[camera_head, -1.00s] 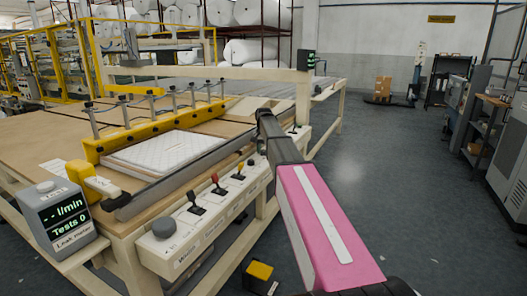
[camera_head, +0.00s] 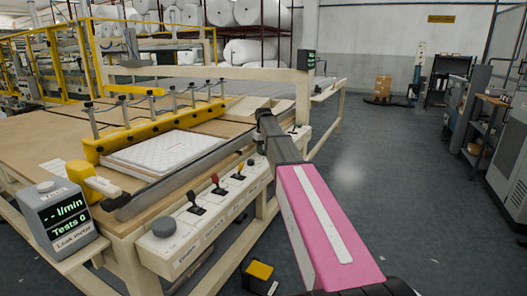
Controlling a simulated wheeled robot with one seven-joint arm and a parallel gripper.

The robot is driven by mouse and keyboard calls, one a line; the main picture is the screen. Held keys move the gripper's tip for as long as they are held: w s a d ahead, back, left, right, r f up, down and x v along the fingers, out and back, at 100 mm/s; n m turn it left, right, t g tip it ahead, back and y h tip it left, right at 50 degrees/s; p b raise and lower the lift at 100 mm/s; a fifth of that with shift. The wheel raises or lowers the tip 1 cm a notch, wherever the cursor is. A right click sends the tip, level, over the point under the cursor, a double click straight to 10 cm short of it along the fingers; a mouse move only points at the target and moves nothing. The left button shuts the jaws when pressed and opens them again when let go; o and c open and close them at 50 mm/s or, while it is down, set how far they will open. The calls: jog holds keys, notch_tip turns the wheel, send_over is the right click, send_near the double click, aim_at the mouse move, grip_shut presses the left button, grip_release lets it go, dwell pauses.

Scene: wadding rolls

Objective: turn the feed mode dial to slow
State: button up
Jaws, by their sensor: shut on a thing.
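A pale control panel (camera_head: 225,213) runs along the front edge of the machine table. It carries a large grey round knob (camera_head: 164,227) at the near end, then black, red and yellow levers. A small dark knob (camera_head: 250,162) sits farther along. My gripper (camera_head: 262,148) is at the far part of the panel, beyond the yellow lever. It is shut on what appears to be the feed mode dial there. The fingertips and most of that dial are hidden by my pink and black arm. The dial's marks and pointing direction cannot be read.
A grey leak meter (camera_head: 62,215) stands at the near left. A yellow clamp bar (camera_head: 150,130) and white quilted pad (camera_head: 165,150) lie on the table (camera_head: 40,135). A yellow-topped pedal box (camera_head: 258,273) is on the floor. Open floor lies to the right.

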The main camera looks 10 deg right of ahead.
aim_at(264, 151)
jog(key=shift+n, duration=0.3)
dwell(0.4)
jog(key=o, duration=0.9)
jog(key=shift+r, duration=0.1)
notch_tip(264, 151, up, 11)
jog(key=shift+f, duration=0.2)
